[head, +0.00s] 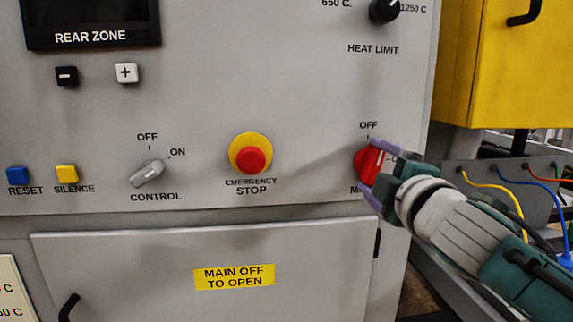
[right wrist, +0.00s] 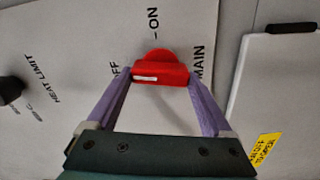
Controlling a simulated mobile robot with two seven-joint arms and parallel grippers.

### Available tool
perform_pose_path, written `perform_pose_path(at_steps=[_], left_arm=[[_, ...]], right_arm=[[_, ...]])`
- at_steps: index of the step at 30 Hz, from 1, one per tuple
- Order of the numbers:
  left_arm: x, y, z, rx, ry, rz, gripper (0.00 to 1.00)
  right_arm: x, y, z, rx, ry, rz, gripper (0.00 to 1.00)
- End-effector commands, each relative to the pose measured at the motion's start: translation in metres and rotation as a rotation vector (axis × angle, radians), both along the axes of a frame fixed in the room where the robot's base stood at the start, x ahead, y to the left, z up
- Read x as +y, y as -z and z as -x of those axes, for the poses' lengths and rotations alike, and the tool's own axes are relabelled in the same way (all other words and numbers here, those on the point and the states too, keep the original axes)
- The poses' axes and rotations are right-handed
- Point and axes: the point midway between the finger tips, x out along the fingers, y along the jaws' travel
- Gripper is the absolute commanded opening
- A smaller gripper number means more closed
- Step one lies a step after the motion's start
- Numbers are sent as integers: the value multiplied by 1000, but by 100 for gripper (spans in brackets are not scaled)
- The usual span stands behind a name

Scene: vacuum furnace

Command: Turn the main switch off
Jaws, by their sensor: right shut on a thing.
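The red main switch (head: 368,163) is on the grey panel at the right, below its OFF label. Its handle stands roughly upright in the head view, and its white mark is towards OFF. My right gripper (head: 372,168) reaches in from the right with its purple fingers around the handle, shut on it. In the right wrist view the red handle (right wrist: 161,76) lies between both fingertips (right wrist: 161,80), with its white mark at the OFF side. The ON and MAIN labels are partly hidden in the head view. My left gripper is not in view.
The emergency stop (head: 254,160) and control switch (head: 147,173) are to the left. The heat limit knob (head: 384,10) is above. Below is a closed door (head: 130,265) with a yellow "MAIN OFF TO OPEN" label (head: 234,276). A yellow cabinet (head: 510,70) and cables are at the right.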

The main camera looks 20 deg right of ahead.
Motion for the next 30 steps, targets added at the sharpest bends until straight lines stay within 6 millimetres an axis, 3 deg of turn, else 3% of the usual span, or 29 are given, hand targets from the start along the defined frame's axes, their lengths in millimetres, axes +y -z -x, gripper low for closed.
perform_pose_path(at_steps=[12,29,30], left_arm=[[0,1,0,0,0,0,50],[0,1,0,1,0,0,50],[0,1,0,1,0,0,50]], right_arm=[[0,0,0,43,-1,186,29],[0,0,0,50,-1,215,29],[0,0,0,50,-1,215,88]])
